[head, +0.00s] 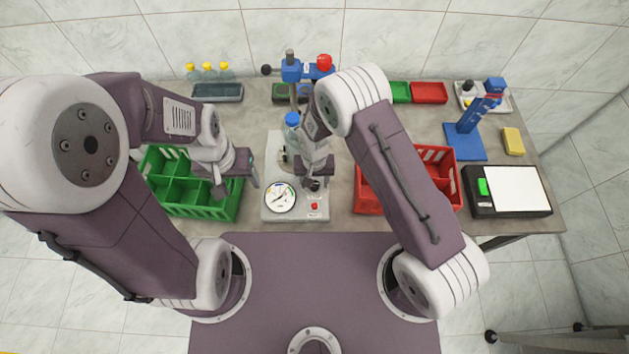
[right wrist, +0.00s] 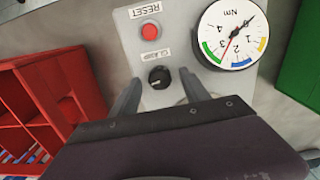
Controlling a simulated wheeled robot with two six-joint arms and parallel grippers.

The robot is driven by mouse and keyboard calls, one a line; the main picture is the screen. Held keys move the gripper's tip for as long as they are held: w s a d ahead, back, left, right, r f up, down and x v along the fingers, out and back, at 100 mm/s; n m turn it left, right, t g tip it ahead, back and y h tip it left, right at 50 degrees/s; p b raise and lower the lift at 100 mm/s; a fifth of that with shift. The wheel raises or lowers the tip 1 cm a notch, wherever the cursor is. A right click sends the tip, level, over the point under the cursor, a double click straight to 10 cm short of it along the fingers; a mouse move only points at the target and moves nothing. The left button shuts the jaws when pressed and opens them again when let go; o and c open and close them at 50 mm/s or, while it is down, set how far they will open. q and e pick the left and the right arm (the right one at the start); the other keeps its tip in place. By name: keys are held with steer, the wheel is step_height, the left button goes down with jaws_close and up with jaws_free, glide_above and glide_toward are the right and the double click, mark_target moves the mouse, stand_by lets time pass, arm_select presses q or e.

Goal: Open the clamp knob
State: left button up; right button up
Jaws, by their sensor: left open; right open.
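The clamp knob (right wrist: 158,77) is a round black knob beside its "CLAMP" label on the grey panel of the torque tester (right wrist: 190,60). My right gripper (right wrist: 160,80) is open, with one finger on each side of the knob in the right wrist view. I cannot tell whether the fingers touch it. The tester's base (head: 271,214) also shows in the head view, with my right arm over it. A bottle with a blue cap (head: 292,119) stands at the tester, partly hidden by that arm. My left gripper (head: 250,168) is open and empty above the green crate's right side.
The red reset button (right wrist: 149,32) and the round Nm gauge (right wrist: 232,35) are close to the knob. A green divided crate (head: 190,209) stands left of the tester, and a red crate (head: 408,206) right. A blue stand (head: 466,143) is further right.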

steer(key=shift+s+f, duration=0.1)
steer(key=shift+f, duration=0.55)
steer(key=shift+c, duration=0.8)
jaws_close()
